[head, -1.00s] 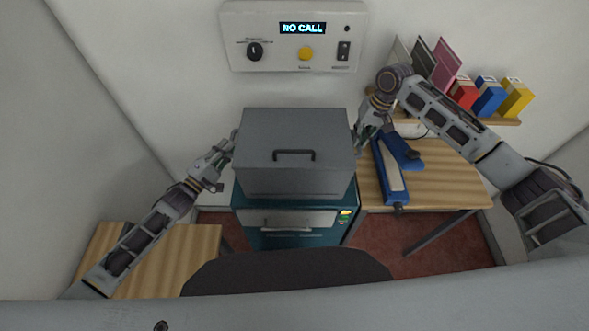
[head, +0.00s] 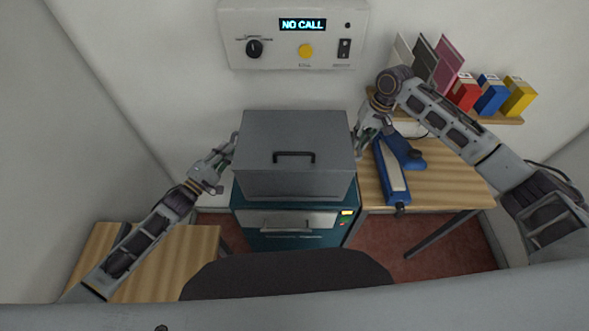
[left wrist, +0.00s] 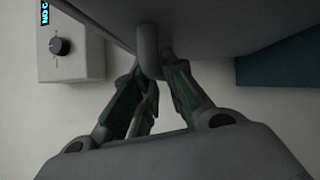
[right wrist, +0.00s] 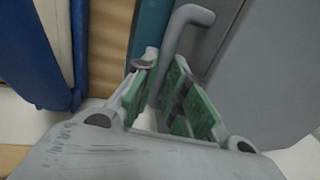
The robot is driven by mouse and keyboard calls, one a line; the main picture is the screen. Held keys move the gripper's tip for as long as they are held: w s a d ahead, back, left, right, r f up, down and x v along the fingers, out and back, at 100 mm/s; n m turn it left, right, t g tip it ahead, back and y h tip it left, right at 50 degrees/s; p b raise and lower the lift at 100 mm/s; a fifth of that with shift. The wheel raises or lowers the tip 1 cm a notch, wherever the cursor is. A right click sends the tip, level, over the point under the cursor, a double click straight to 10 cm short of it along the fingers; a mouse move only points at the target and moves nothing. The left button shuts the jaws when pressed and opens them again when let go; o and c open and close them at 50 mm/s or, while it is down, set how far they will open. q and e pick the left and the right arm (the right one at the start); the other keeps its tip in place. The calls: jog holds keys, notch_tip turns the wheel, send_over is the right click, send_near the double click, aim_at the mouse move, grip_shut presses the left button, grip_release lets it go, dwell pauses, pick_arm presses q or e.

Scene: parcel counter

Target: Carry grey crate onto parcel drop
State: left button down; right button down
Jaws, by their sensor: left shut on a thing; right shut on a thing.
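The grey crate (head: 294,178), a lidded box with a dark top handle, is level above the teal cabinet (head: 268,238), which I take for the parcel drop. The crate hides most of the cabinet's top, and I cannot tell whether they touch. My left gripper (head: 230,150) is shut on the crate's left side handle, seen in the left wrist view (left wrist: 150,50). My right gripper (head: 359,146) is shut on the right side handle, a grey bar in the right wrist view (right wrist: 172,60).
A wooden table (head: 435,180) on the right holds a blue device (head: 391,172). A shelf (head: 480,112) above it carries folders and coloured boxes. A control panel (head: 293,35) reading "NO CALL" is on the wall behind. Another wooden table (head: 185,255) stands at lower left.

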pick_arm(q)
jog(key=shift+f+b, duration=0.4)
jog(key=shift+b, duration=0.1)
pick_arm(e)
jog(key=shift+f, duration=0.45)
pick_arm(q)
jog(key=c, duration=1.8)
grip_release()
jog(key=shift+f, duration=0.15)
pick_arm(e)
jog(key=c, duration=1.8)
grip_release()
jog(key=shift+f, duration=0.1)
pick_arm(q)
jog(key=o, duration=0.3)
jog(key=shift+s, duration=0.1)
pick_arm(e)
jog(key=o, duration=0.3)
jog(key=shift+s, duration=0.1)
pick_arm(q)
jog(key=shift+o, duration=0.2)
pick_arm(e)
jog(key=shift+o, duration=0.2)
pick_arm(q)
jog(key=r+v, duration=0.1)
jog(key=v, duration=0.6)
jog(key=shift+s+a+f, duration=0.25)
jog(key=shift+s+f, duration=0.1)
jog(key=shift+f, duration=0.1)
